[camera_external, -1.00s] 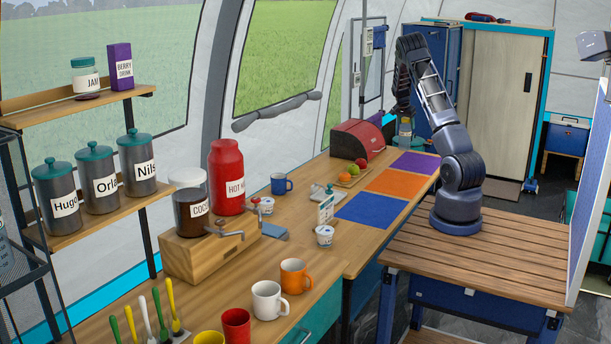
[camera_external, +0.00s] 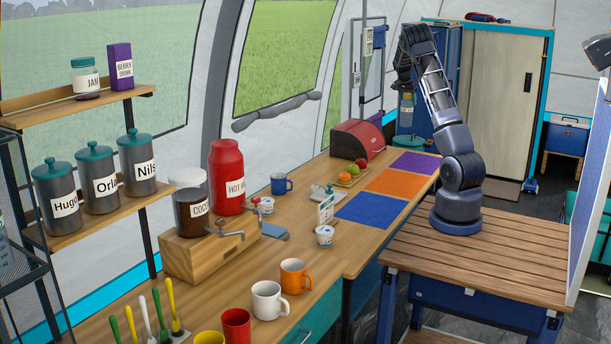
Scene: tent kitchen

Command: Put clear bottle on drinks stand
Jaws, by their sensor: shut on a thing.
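My gripper (camera_external: 405,86) is at the far end of the counter, pointing down. It is shut on the clear bottle (camera_external: 407,104), which has a pale label and a yellowish part low down. The bottle hangs roughly upright above a round teal base (camera_external: 408,143), with a gap between them. I cannot tell for certain whether this teal base is the drinks stand. The fingers are small and partly hidden by the hand and bottle.
A red bread bin (camera_external: 357,141) and a fruit board (camera_external: 353,175) stand left of the bottle. Purple (camera_external: 416,162), orange (camera_external: 398,181) and blue (camera_external: 371,211) mats lie clear on the counter. A blue cabinet (camera_external: 446,70) stands behind the arm.

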